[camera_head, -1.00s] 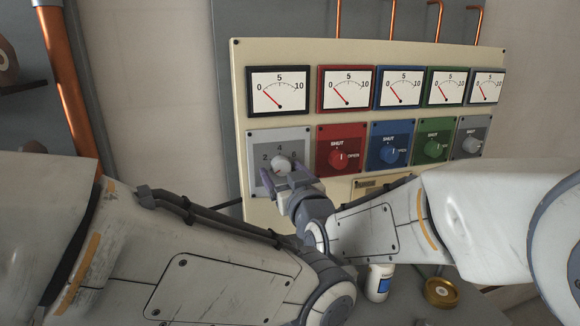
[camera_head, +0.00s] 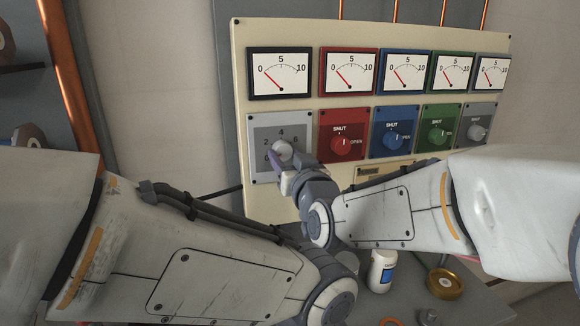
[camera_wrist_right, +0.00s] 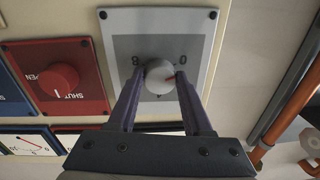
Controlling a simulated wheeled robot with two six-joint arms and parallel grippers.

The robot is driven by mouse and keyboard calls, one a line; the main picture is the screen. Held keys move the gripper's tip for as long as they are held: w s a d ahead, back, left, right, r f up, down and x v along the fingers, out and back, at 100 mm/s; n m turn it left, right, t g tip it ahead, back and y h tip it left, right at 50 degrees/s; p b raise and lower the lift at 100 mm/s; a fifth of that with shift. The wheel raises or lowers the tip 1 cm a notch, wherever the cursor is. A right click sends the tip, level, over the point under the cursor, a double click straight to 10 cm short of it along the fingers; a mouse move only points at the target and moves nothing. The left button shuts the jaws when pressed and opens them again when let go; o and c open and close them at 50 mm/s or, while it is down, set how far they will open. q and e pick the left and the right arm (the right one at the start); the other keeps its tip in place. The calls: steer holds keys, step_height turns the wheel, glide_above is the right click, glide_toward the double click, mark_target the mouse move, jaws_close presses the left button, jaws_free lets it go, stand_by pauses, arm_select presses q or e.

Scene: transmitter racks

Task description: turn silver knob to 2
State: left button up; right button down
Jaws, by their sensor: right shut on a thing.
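The silver knob (camera_head: 281,150) sits on a grey numbered plate (camera_head: 262,127) at the left of the cream panel's lower row. In the head view, 2, 4 and 6 show around it. My right gripper (camera_head: 284,158) is shut on the knob, with one finger on each side. In the right wrist view the knob (camera_wrist_right: 159,76) lies between the fingertips of my right gripper (camera_wrist_right: 158,82), and the picture is upside down. My left gripper is out of view.
A red knob (camera_head: 343,145), a blue knob (camera_head: 393,141), a green knob (camera_head: 436,135) and another grey knob (camera_head: 476,132) stand to the right. Gauges (camera_head: 279,73) sit above. A white bottle (camera_head: 381,270) and a gold dish (camera_head: 445,283) are below my right arm.

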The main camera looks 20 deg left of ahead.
steer(key=m+b, duration=0.4)
steer(key=b, duration=0.1)
steer(key=m+b, duration=0.2)
steer(key=b, duration=0.1)
steer(key=shift+f, duration=0.25)
steer(key=shift+a+r+m+t+b, duration=0.1)
steer(key=shift+r+m+t+b, duration=0.05)
steer(key=shift+m+b, duration=0.8)
steer(key=shift+r+m+t+b, duration=0.15)
steer(key=shift+m+b, duration=0.5)
steer(key=shift+m, duration=0.5)
steer(key=shift+c, duration=1.6)
jaws_free()
steer(key=shift+s, duration=0.15)
steer(key=b+v, duration=0.1)
steer(key=v, duration=0.9)
